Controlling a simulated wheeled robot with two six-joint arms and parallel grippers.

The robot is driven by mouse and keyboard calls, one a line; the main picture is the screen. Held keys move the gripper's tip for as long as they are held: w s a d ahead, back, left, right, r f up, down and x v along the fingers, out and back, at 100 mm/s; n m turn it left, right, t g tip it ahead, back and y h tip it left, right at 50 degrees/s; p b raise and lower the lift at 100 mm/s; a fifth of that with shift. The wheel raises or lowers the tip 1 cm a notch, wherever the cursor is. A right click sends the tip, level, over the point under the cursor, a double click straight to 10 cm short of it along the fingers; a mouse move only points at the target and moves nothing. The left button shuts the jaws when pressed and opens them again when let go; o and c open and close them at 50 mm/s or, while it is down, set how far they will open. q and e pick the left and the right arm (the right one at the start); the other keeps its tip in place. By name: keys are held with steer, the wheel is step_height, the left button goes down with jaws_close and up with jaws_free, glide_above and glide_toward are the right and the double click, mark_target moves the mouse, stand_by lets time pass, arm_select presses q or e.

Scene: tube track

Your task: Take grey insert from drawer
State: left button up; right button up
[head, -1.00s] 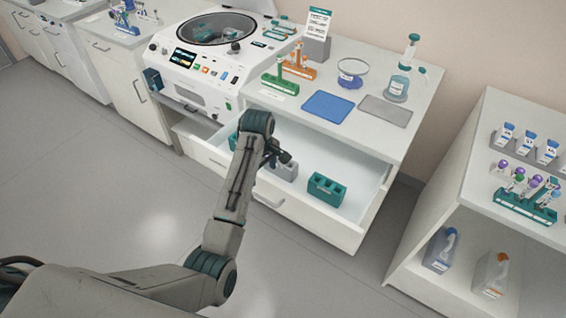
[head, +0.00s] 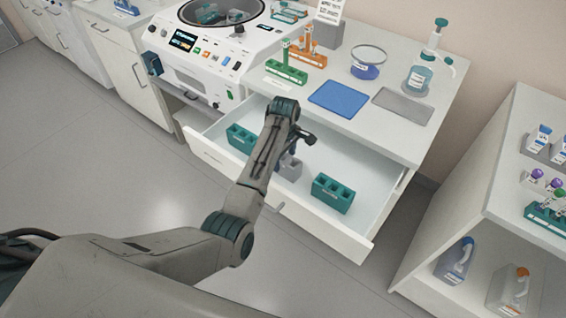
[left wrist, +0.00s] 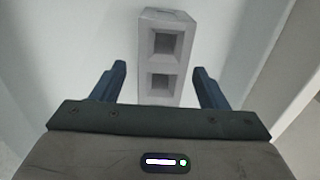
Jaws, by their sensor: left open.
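The grey insert (head: 291,168) lies in the open drawer (head: 224,160), between two green inserts. In the head view my left arm covers part of it. In the left wrist view the grey insert (left wrist: 165,58) shows two square sockets, with its near end between the fingers. My left gripper (left wrist: 158,85) is open, one finger on each side of the insert with a gap to both. In the head view the left gripper (head: 290,150) is over the drawer, mostly hidden by its own wrist. My right gripper is out of view.
Green inserts stand left (head: 241,138) and right (head: 332,193) of the grey one. Above the drawer, the counter holds a blue mat (head: 338,98), a grey mat (head: 403,105), tube racks and bottles. A centrifuge (head: 205,50) stands at the left, a shelf unit at the right.

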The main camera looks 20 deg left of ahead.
arm_select(q)
step_height(320, 180, down, 4)
steer(key=shift+s+r+p, duration=0.15)
steer(key=shift+r+p, duration=0.1)
steer(key=shift+p, duration=0.25)
steer(key=shift+f, duration=0.35)
steer(key=shift+c, duration=0.7)
steer(key=shift+r, duration=0.1)
steer(key=c, duration=0.7)
steer(key=shift+c, duration=1)
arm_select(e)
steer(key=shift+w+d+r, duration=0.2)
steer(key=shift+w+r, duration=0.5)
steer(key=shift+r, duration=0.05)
arm_select(q)
step_height(320, 180, up, 10)
steer(key=b, duration=0.2)
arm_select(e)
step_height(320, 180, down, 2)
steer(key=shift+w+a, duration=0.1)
